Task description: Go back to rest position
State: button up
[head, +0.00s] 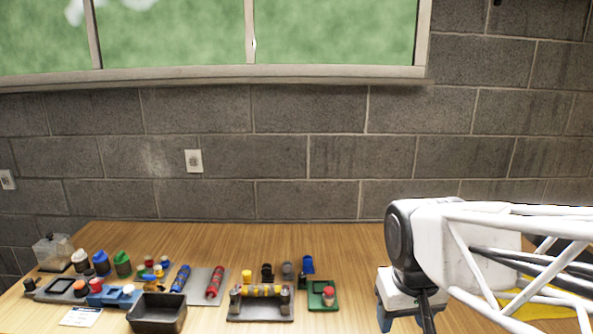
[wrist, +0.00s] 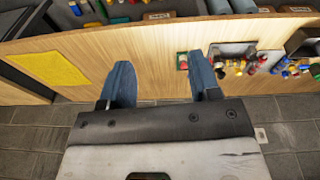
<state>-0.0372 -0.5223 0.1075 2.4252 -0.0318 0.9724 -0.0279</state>
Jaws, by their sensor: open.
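My gripper (head: 405,322) is at the right side of the wooden table (head: 360,245) in the head view, fingers pointing down. The fingertips' height above the table is hard to tell.
A grey fixture (head: 262,316) holding a yellow cylinder stands left of the green tray. A black bin (head: 157,314), red and blue cylinders and several bottles fill the table's left. A yellow mat (wrist: 48,68) lies beyond the gripper, partly behind my arm in the head view.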

jog(key=s+d+f+m, duration=0.1)
jog(key=s, duration=0.4)
jog(key=shift+s+d+t, duration=0.15)
jog(key=shift+s+t, duration=0.25)
